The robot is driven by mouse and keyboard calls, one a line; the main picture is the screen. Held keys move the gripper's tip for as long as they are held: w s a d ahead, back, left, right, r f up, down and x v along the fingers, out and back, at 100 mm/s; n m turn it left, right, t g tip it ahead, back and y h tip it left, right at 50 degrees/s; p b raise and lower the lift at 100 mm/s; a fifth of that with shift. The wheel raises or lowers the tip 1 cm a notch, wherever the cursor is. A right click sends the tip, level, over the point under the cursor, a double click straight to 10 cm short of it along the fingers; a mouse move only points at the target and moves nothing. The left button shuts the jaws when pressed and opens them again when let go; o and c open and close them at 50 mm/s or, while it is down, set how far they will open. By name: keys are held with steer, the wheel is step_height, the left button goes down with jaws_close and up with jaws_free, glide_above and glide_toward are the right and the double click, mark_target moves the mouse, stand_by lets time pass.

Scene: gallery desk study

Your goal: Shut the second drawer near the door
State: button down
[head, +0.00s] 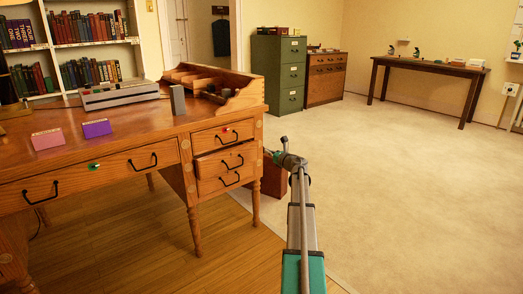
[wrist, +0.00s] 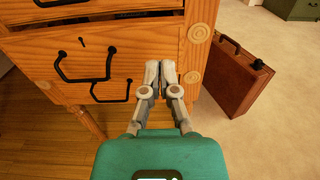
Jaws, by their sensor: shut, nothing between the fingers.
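The wooden desk (head: 120,125) has a right-hand stack of drawers. The second drawer (head: 213,163) in that stack sticks out a little, with a dark gap above its front. My gripper (head: 279,152) is to the right of the stack. In the wrist view my gripper (wrist: 160,68) is shut and empty, its fingertips by the drawer front's right end; contact cannot be told.
A brown briefcase (wrist: 232,78) stands on the floor right of the desk. A green filing cabinet (head: 279,75) and a wooden cabinet (head: 325,79) stand at the back, near the doorway (head: 198,35). Open carpet (head: 400,180) lies to the right.

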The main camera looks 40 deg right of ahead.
steer(key=shift+s+a, duration=0.15)
steer(key=shift+s, duration=1.9)
